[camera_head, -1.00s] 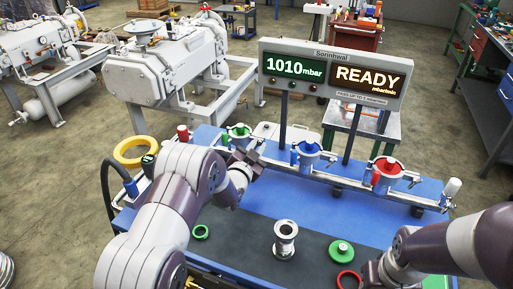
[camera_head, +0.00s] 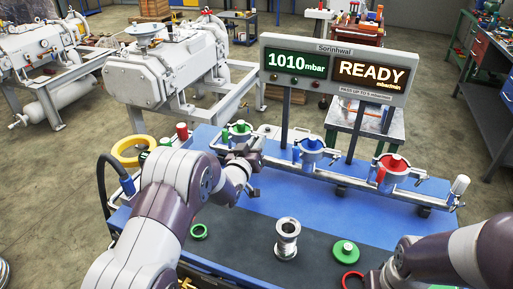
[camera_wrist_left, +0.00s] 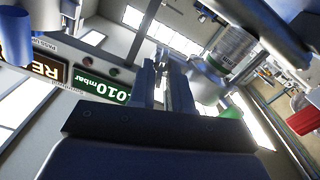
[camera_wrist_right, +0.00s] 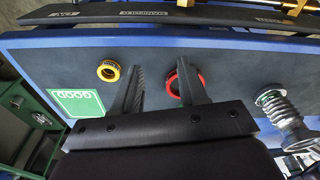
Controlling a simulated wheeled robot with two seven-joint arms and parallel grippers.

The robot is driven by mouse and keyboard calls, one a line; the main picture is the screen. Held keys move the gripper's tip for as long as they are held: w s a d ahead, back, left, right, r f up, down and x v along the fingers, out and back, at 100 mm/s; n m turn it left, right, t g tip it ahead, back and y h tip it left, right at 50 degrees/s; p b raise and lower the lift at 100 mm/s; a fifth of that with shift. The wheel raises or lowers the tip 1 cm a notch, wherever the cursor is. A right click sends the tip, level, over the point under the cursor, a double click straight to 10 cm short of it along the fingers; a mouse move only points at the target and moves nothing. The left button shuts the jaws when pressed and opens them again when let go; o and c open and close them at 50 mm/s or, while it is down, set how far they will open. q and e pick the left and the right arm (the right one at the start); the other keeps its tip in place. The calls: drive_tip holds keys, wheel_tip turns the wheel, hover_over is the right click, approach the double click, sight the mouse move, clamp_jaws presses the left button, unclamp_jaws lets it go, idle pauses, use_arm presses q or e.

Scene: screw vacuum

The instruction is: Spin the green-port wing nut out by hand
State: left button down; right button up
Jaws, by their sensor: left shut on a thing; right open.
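The green port (camera_head: 238,130) is the leftmost of the three ports on the rail, with a green part inside its clamp. My left gripper (camera_head: 247,152) is at the right side of that port. In the left wrist view my left gripper (camera_wrist_left: 165,82) is shut on a small metal piece between its fingers, apparently the green-port wing nut. The fingers hide most of it. The port's grey body (camera_wrist_left: 208,82) is right beside them. My right gripper (camera_wrist_right: 160,88) is open and empty above the dark mat, with a red ring (camera_wrist_right: 176,84) below its fingers.
The blue port (camera_head: 308,150) and red port (camera_head: 388,172) stand further right on the rail. The display (camera_head: 335,72) behind reads 1010 mbar and READY.

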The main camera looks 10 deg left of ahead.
drive_tip(key=shift+f+b, duration=0.5)
drive_tip(key=shift+f, duration=0.1)
drive_tip(key=shift+f+b, duration=0.3)
drive_tip(key=shift+f, duration=0.15)
use_arm(q)
drive_tip(key=shift+a+f+n, duration=0.1)
drive_tip(key=shift+a+n, duration=0.05)
drive_tip(key=shift+n, duration=3.7)
drive_tip(key=shift+a+f+n, duration=0.1)
drive_tip(key=shift+n, duration=3.75)
drive_tip(key=c, duration=1.4)
unclamp_jaws()
drive_tip(key=shift+o, duration=0.6)
drive_tip(key=shift+w, duration=0.15)
drive_tip(key=shift+f, duration=0.1)
drive_tip(key=s+a, duration=0.2)
drive_tip(key=s, duration=1)
drive_tip(key=shift+s+a+b, duration=0.2)
drive_tip(key=shift+s+b, duration=0.05)
drive_tip(key=shift+b, duration=0.05)
use_arm(e)
drive_tip(key=shift+f, duration=0.15)
